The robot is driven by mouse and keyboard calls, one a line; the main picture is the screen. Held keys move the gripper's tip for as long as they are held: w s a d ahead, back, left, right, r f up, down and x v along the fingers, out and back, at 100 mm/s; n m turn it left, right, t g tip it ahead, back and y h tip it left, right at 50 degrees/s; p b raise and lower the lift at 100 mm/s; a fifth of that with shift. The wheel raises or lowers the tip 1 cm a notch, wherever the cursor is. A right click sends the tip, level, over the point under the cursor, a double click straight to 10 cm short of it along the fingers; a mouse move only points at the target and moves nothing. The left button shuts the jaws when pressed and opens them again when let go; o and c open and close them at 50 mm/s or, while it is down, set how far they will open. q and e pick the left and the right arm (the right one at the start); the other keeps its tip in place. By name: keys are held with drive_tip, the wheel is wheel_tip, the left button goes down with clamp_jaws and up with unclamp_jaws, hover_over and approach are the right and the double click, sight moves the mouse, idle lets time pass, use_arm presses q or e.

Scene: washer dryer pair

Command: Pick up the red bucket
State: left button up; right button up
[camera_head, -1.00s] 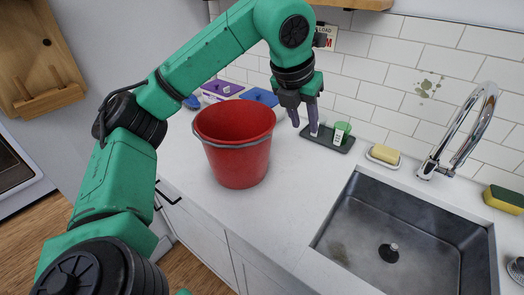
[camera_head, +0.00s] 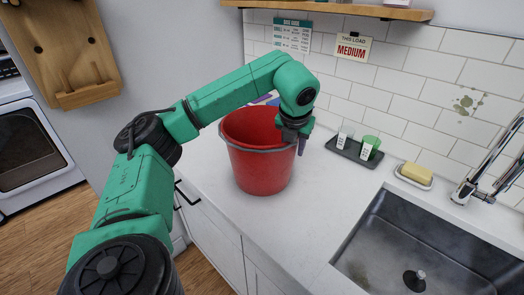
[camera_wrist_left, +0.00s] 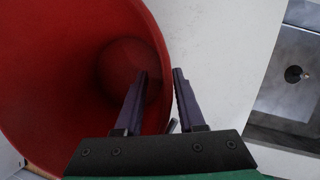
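The red bucket (camera_head: 262,172) stands upright on the white counter, its grey handle lying along the front below the rim. My left gripper (camera_head: 296,140) is at the bucket's right rim, pointing down. In the left wrist view the open fingers (camera_wrist_left: 160,76) straddle the wall of the bucket (camera_wrist_left: 60,80). One finger is over the inside and the other is outside, with a gap between them. In the head view the gripper hides part of the right rim. My right gripper is not in view.
A dark tray (camera_head: 352,151) with small cups stands behind right of the bucket. A soap dish (camera_head: 413,177) and a sink (camera_head: 425,245) with a chrome faucet (camera_head: 490,170) are at right. A wooden shelf (camera_head: 340,9) hangs above. Counter in front of the bucket is clear.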

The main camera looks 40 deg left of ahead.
use_arm(q)
clamp_jaws()
idle(1.4)
